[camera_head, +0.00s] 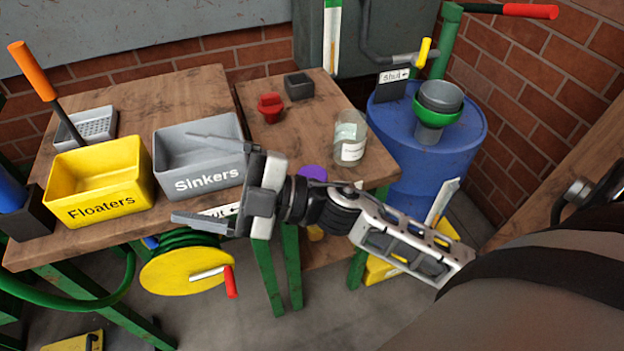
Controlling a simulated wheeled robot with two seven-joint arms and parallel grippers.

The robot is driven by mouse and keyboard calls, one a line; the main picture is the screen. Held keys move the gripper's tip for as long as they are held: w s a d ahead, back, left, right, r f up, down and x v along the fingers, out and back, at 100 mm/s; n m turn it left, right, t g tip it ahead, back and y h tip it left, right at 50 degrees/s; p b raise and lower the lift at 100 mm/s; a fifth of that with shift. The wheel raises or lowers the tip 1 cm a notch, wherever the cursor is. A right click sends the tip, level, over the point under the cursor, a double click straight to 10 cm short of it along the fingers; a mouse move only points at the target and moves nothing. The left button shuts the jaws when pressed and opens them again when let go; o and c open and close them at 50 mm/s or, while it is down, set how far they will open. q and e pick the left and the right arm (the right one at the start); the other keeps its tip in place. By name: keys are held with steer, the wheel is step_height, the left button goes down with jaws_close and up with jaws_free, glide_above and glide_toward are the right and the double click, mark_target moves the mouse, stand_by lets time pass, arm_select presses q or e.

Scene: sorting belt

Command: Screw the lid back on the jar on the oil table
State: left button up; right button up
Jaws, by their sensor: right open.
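A clear glass jar (350,137) with a pale label stands upright on the right part of the wooden table (285,135), near its right edge. A purple round piece (312,173), perhaps the lid, shows at the table's front edge, partly hidden behind my right arm. My right gripper (183,178) is wide open and empty. Its fingers point left, in front of the grey Sinkers bin (170,130), well left of the jar. My left gripper is not in view.
A yellow Floaters bin (95,185) is at left. A blue drum (425,145) with a funnel stands right of the table.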

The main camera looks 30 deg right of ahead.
steer(key=s+d+f+n+g+h+b, duration=0.2)
steer(key=d+f+n+g+h, duration=0.2)
steer(key=f+n+g+h, duration=0.6)
steer(key=w+d+r+h, duration=0.1)
steer(key=w+d+h, duration=0.1)
steer(key=d, duration=0.4)
steer(key=w+d+r+t+h, duration=0.1)
steer(key=w+d+r+h, duration=0.1)
steer(key=d+h, duration=0.2)
steer(key=w+d+r+n+h, duration=0.1)
steer(key=w+d+r+h, duration=0.1)
steer(key=d, duration=0.6)
steer(key=shift+d+h+b, duration=0.15)
steer(key=shift+h+b, duration=0.15)
steer(key=shift+h, duration=0.2)
steer(key=shift+t, duration=0.3)
glide_above(312, 177)
steer(key=s, duration=0.2)
step_height(312, 177, down, 10)
steer(key=shift+w+f, duration=0.1)
